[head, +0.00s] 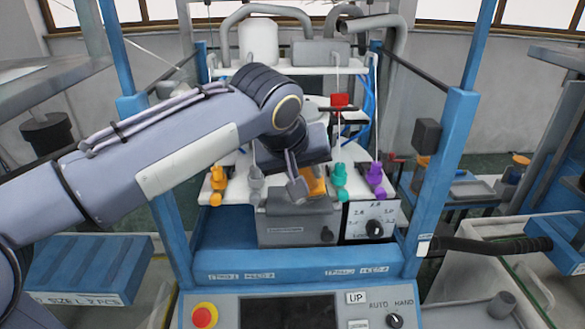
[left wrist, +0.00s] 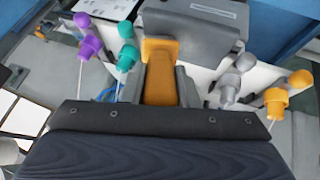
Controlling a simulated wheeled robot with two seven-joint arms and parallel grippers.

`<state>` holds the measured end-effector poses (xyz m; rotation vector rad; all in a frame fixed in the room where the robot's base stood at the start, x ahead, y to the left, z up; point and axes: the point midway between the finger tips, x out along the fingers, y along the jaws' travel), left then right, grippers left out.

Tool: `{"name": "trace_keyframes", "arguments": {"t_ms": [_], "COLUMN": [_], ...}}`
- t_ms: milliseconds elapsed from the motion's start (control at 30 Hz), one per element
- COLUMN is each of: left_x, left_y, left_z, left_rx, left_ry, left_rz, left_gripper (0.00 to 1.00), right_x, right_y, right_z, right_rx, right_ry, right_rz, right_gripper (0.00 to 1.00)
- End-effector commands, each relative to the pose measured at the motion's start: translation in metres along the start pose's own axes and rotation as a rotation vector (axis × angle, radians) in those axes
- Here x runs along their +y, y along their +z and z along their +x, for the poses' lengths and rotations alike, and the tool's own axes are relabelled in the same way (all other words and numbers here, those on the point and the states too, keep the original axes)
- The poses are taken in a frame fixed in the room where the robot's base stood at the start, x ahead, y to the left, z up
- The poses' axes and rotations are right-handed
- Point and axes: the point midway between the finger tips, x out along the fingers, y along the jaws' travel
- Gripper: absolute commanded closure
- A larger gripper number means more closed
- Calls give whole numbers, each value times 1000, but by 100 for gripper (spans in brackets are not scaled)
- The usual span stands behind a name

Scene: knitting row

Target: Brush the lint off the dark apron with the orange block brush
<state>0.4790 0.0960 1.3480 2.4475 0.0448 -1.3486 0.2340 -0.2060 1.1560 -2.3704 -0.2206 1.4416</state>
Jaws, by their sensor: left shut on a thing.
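My left gripper (head: 305,187) reaches in from the left over the middle of the knitting machine. It is shut on an orange block (head: 315,180), which looks like the block brush. In the left wrist view the orange block (left wrist: 160,85) sits between the two grey fingers, its wider end showing past them. Just in front of and below it is a dark grey box-like part (head: 285,235), also seen in the left wrist view (left wrist: 205,25). I cannot tell whether this is the apron. No lint can be made out. My right gripper is out of view.
Orange (head: 217,180), grey (head: 256,180), teal (head: 340,178) and purple (head: 376,176) yarn feeders stand close on both sides. A white dial panel (head: 375,212) is to the right. Blue posts (head: 445,170) frame the machine. A red button (head: 204,312) is at the front.

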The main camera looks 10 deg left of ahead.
Motion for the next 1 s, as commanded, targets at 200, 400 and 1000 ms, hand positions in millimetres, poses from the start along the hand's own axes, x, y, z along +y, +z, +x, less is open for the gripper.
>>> {"name": "trace_keyframes", "arguments": {"t_ms": [200, 400, 1000], "left_x": [-4, -20, -61], "left_y": [0, -1, -5], "left_z": [-1, -5, -18], "left_rx": [1, 1, 1], "left_ry": [-1, -1, -2], "left_rz": [-2, -5, -4], "left_gripper": [96, 96, 96], "right_x": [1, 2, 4], "right_y": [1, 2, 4], "right_z": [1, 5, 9], "right_rx": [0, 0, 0], "right_ry": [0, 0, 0], "right_rz": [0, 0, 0], "right_gripper": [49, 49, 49]}}
